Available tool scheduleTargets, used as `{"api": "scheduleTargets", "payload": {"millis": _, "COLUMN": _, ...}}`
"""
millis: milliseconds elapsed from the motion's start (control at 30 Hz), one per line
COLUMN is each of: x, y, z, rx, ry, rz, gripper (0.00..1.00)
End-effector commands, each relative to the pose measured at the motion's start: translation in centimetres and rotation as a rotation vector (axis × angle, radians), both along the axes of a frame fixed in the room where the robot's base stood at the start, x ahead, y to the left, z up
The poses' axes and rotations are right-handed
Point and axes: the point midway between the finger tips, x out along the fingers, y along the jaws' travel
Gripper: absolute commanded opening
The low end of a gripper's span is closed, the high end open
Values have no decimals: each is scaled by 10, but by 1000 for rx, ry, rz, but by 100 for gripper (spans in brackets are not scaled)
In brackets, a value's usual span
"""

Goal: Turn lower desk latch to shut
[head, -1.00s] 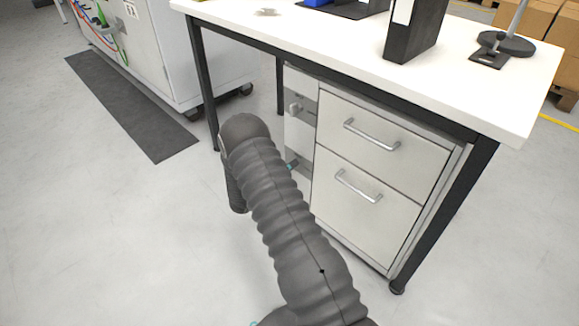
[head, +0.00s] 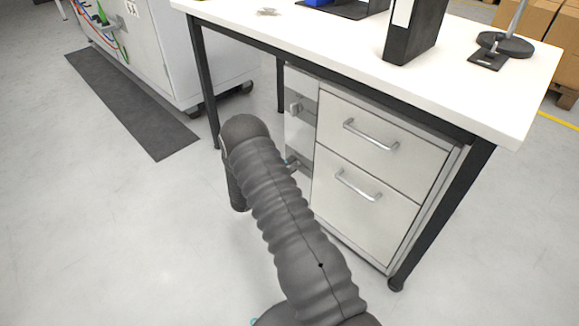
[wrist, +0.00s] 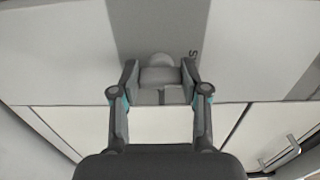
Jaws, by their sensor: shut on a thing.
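The lower desk latch (wrist: 158,76) is a grey knob on a grey strip of the cabinet's side panel, seen in the wrist view. My gripper (wrist: 160,70) has a finger on each side of the knob and is shut on it. In the head view my dark ribbed arm reaches to the panel and hides most of the lower latch and the gripper. The upper latch (head: 296,107) is a light grey knob higher on the panel, clear of my arm. A dark letter S shows beside the lower latch in the wrist view; how far the latch is turned is unclear.
The white desk (head: 330,40) with dark legs stands over the cabinet. Two drawers with bar handles (head: 372,135) face right of the panel. A black binder (head: 412,30) and lamp base (head: 505,44) are on top. Floor to the left is open, with a dark mat (head: 130,105).

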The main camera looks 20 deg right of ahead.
Motion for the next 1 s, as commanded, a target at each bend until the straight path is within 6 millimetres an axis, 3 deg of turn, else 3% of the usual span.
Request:
{"api": "scheduleTargets", "payload": {"millis": 400, "x": -1, "y": -1, "z": 0, "rx": -1, "ry": 7, "rz": -2, "gripper": 10}}
{"api": "scheduleTargets", "payload": {"millis": 433, "x": -1, "y": -1, "z": 0, "rx": -1, "ry": 7, "rz": -2, "gripper": 53}}
{"api": "scheduleTargets", "payload": {"millis": 500, "x": -1, "y": -1, "z": 0, "rx": -2, "ry": 7, "rz": -1, "gripper": 70}}
{"api": "scheduleTargets", "payload": {"millis": 833, "x": 0, "y": 2, "z": 0, "rx": -2, "ry": 5, "rz": 1, "gripper": 70}}
{"api": "scheduleTargets", "payload": {"millis": 1000, "x": -4, "y": 15, "z": 0, "rx": -1, "ry": 6, "rz": 4, "gripper": 70}}
